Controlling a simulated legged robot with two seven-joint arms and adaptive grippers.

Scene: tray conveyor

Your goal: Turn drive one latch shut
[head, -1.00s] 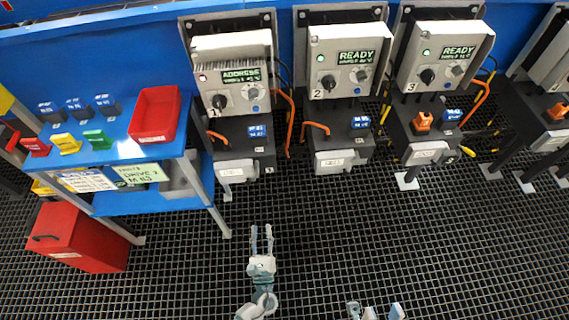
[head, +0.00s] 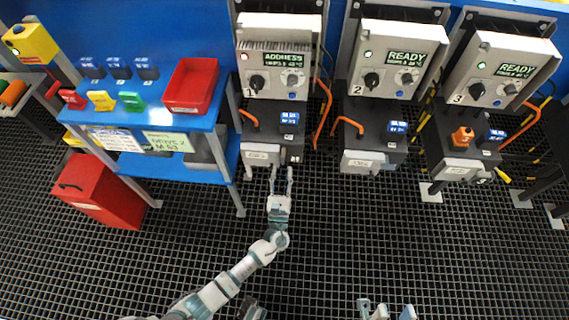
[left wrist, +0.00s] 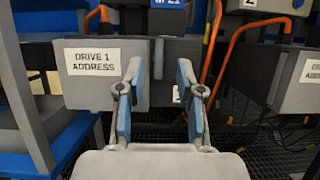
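Drive one (head: 270,65) is the leftmost cabinet in the head view, with a display reading ADDRESS and a black knob (head: 257,83). Below it is a dark box with a grey front piece (head: 262,154), labelled DRIVE 1 ADDRESS in the left wrist view (left wrist: 75,77). An orange handle (head: 249,117) shows at the box's left side. My left gripper (head: 281,170) is open and empty, just in front of and below the box. In the left wrist view its fingers (left wrist: 160,78) are spread before the box's right part. My right gripper (head: 388,309) shows partly at the bottom edge, fingers apart.
Drives two (head: 398,60) and three (head: 502,70) stand to the right, both reading READY. A blue table (head: 140,117) with a red bin (head: 191,86) and coloured tags stands left, its leg near my left arm. A red box (head: 100,192) is on the grating. The grating ahead is clear.

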